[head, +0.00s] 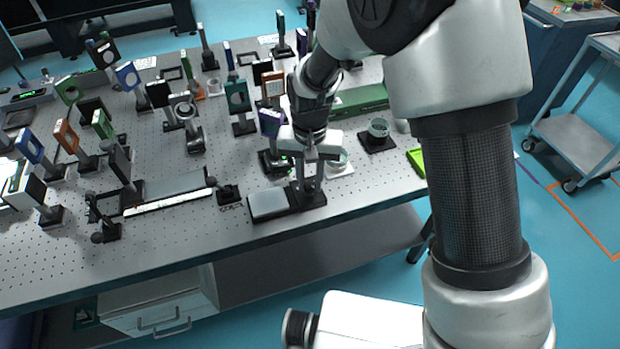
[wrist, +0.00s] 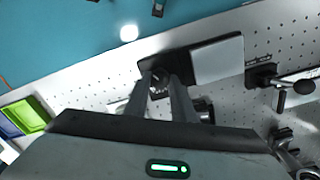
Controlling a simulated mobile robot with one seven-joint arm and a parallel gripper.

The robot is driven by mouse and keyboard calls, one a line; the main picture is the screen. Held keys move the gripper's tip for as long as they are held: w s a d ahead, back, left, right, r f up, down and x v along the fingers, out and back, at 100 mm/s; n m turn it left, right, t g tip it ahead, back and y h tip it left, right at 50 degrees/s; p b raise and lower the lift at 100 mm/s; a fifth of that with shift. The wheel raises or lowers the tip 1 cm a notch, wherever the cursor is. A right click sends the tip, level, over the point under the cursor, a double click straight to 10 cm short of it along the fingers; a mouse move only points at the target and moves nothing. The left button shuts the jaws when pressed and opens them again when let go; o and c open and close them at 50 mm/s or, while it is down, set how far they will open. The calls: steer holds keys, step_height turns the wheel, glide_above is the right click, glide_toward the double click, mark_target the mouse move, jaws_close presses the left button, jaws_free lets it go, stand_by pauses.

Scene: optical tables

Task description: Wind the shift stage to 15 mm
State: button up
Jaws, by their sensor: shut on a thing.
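My gripper (head: 309,180) reaches down at the front edge of the optical table. In the wrist view its two fingers (wrist: 166,80) are shut around a small dark round knob (wrist: 159,85), mostly hidden between them. The knob stands on a black base with a flat grey plate (head: 269,204) beside it; the plate also shows in the wrist view (wrist: 217,60). Further left is a long rail with a white scale strip (head: 168,202) and a small black block (head: 228,195) at its right end. I cannot read any scale, and no label shows which unit is the shift stage.
The perforated table (head: 70,255) carries several posts with coloured square mounts behind and left of my gripper. A round part on a dark base (head: 377,132) and a green tray (head: 416,160) are to the right. The table's front left strip is bare.

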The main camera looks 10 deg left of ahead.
mark_target(311, 184)
steer(key=o, duration=1.1)
steer(key=shift+c, duration=0.2)
steer(key=shift+r, duration=0.1)
step_height(311, 184, up, 17)
steer(key=shift+p, duration=0.45)
steer(key=shift+r, duration=0.15)
